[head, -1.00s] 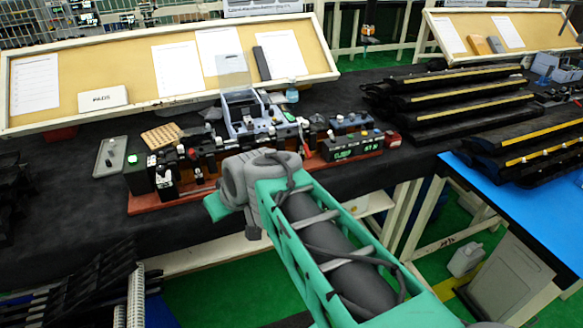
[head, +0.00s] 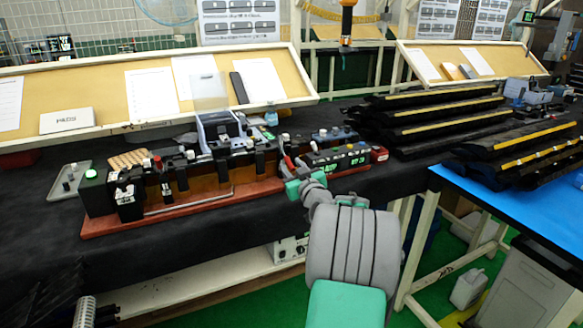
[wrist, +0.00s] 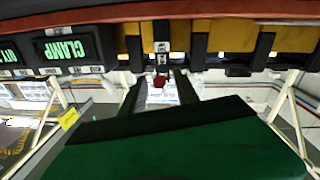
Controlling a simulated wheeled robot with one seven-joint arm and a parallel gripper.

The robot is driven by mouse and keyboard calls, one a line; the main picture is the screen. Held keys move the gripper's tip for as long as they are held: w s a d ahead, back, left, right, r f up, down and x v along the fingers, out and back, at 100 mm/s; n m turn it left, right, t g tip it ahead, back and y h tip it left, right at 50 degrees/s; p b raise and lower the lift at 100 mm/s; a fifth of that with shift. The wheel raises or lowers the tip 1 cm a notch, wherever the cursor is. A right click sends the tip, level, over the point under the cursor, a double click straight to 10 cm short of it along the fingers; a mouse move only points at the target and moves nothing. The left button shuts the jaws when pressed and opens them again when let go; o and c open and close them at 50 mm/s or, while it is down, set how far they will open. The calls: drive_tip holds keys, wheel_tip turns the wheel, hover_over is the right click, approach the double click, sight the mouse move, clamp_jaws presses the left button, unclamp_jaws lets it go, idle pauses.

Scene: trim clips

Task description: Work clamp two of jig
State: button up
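The jig (head: 215,203) is a long reddish-brown base on the dark table, carrying a row of black clamps. A clamp with a red handle (head: 289,163) stands near its right part, beside a box with green lit displays (head: 345,160). My gripper (head: 301,187) is at the jig's front edge by that handle; my wrist hides part of it. In the wrist view, its two dark fingers (wrist: 159,95) are apart, with a red knob (wrist: 159,81) showing between them. I cannot tell whether they touch it. A display reading CLAMP (wrist: 67,49) is at left.
A black box with a green light (head: 91,175) is at the jig's left end. Stacked black trim strips (head: 430,115) lie to the right. A blue table (head: 500,215) stands front right. A slanted board with papers (head: 55,95) runs behind.

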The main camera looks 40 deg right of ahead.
drive_tip(key=shift+w, duration=0.15)
clamp_jaws()
idle(1.4)
